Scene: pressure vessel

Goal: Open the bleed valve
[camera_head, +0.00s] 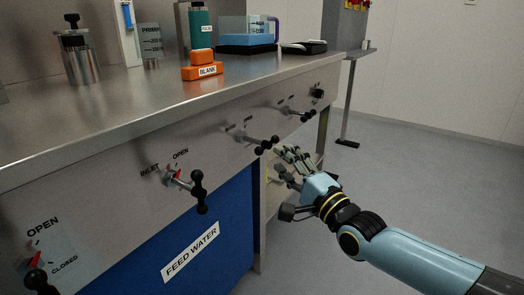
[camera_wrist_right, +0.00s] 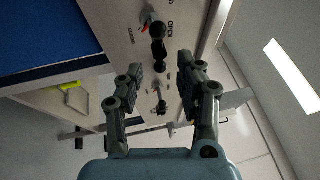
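Several black T-handled valves stick out of the grey bench-front panel. I cannot read a bleed label on any of them. The nearest valve (camera_head: 36,280) has OPEN and CLOSED marks and a red pointer. The inlet valve (camera_head: 198,190) has a red pointer by an OPEN mark. A middle valve (camera_head: 262,144) and a farther valve (camera_head: 303,116) have labels too small to read. My right gripper (camera_head: 287,160) is open and empty, just right of and below the middle valve. In the right wrist view its fingers (camera_wrist_right: 160,68) are spread, with valve handles visible between and beyond them. My left gripper is out of view.
A blue FEED WATER panel (camera_head: 192,240) lies below the valves. The steel bench top (camera_head: 130,103) overhangs them and carries an orange BLANK block (camera_head: 205,72), bottles and a blue-based container (camera_head: 247,38). A small stand (camera_head: 349,100) is behind. Floor to the right is clear.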

